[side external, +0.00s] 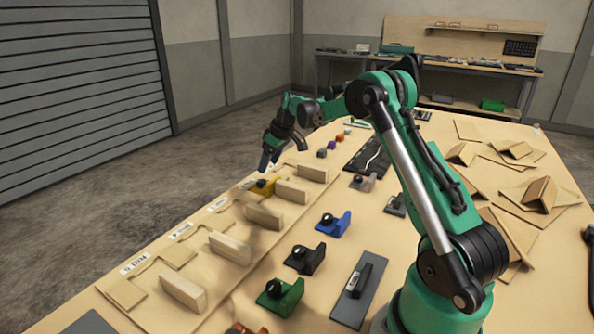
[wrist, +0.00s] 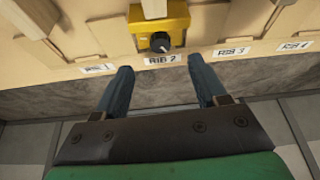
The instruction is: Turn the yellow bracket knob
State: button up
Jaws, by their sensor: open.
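The yellow bracket (side external: 266,188) sits at one of the wooden rib stations on the table, and a dark knob shows on it. In the wrist view the yellow bracket (wrist: 150,22) is at top centre, with its black knob (wrist: 160,42) facing me above the "RIB 2" label. My gripper (side external: 270,161) is above the bracket in the side view. In the wrist view my gripper (wrist: 160,78) is open and empty. Its two blue fingers point toward the bracket, one to each side of the knob's line, apart from it.
Wooden ribs (side external: 230,247) stand in a row beside the bracket. Blue (side external: 335,225), black (side external: 305,259) and green (side external: 281,297) brackets with knobs stand to the right. A grey plate with a dark handle (side external: 361,279) lies near my base. Wooden pieces cover the far right.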

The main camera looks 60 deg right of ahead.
aim_at(262, 182)
jog(key=m, duration=0.1)
jog(key=a+m+h, duration=0.1)
jog(key=m, duration=0.1)
jog(key=m+h, duration=0.1)
jog(key=shift+a+m, duration=0.25)
jog(key=shift+m, duration=0.15)
jog(key=x, duration=0.6)
jog(key=shift+s+r+n, duration=0.2)
jog(key=shift+n, duration=0.3)
jog(key=v, duration=0.6)
jog(key=shift+w+a+r, duration=0.1)
jog(key=shift+a, duration=0.1)
jog(key=s+a+r+n, duration=0.1)
jog(key=s+a+r, duration=0.1)
jog(key=a+r, duration=0.55)
jog(key=s+a+n+t+y, duration=0.1)
jog(key=s+a+t, duration=0.1)
jog(key=s+a, duration=1)
jog(key=shift+a+f+n, duration=0.3)
jog(key=shift+a+f, duration=0.05)
jog(key=shift+a, duration=0.75)
